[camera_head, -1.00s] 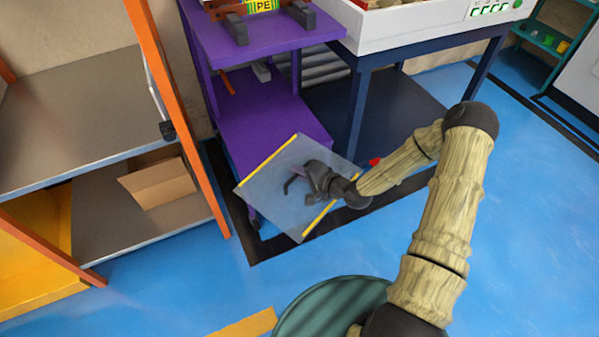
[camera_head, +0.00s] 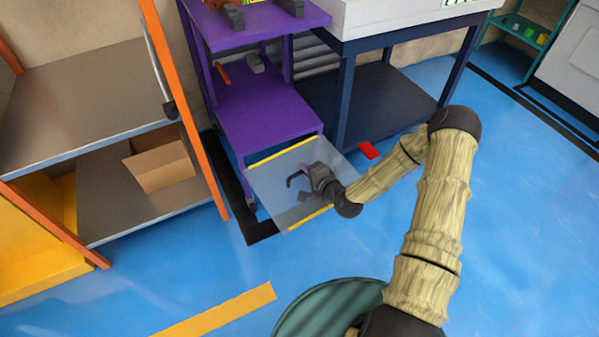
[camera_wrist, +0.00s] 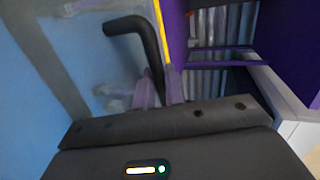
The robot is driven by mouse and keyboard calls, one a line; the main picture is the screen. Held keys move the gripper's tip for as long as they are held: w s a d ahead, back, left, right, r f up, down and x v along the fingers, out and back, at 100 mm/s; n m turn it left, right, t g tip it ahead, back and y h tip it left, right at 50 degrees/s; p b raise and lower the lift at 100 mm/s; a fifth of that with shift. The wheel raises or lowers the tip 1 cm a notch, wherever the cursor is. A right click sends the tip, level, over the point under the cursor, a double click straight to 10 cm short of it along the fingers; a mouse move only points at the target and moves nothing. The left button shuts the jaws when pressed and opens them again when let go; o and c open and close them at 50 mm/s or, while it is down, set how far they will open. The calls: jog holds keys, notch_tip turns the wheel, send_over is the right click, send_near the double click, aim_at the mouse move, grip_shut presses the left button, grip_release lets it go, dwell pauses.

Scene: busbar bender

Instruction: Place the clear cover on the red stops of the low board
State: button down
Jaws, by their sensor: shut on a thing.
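The clear cover (camera_head: 275,190) is a see-through sheet with yellow strips along two opposite edges, held in the air above the floor in front of the purple low board (camera_head: 262,112). My gripper (camera_head: 318,180) is shut on the cover's black bent handle, which also shows in the wrist view (camera_wrist: 140,32). The cover's far yellow edge is near the front edge of the low board; I cannot tell the height between them. An orange-red bar (camera_head: 223,73) lies on the low board's left side. I cannot make out the red stops clearly.
A red piece (camera_head: 369,150) is on the floor right of the cover. A dark blue table (camera_head: 347,85) stands right of the purple cart. A metal shelf with an orange post (camera_head: 180,95) and a cardboard box (camera_head: 160,165) stands left.

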jog(key=d+m+h, duration=0.1)
jog(key=d+h, duration=0.1)
jog(key=d+f+m+t+h, duration=0.1)
jog(key=d+m+h, duration=0.1)
jog(key=d, duration=0.1)
jog(key=d+f+m+h+p, duration=0.1)
jog(key=d+m+h, duration=0.1)
jog(key=shift+s+d+t, duration=0.1)
jog(key=shift+d+t, duration=0.1)
jog(key=shift+t, duration=0.1)
jog(key=shift+s+d+f+h, duration=0.1)
jog(key=shift+d+f+h, duration=0.05)
jog(key=shift+d+h, duration=0.3)
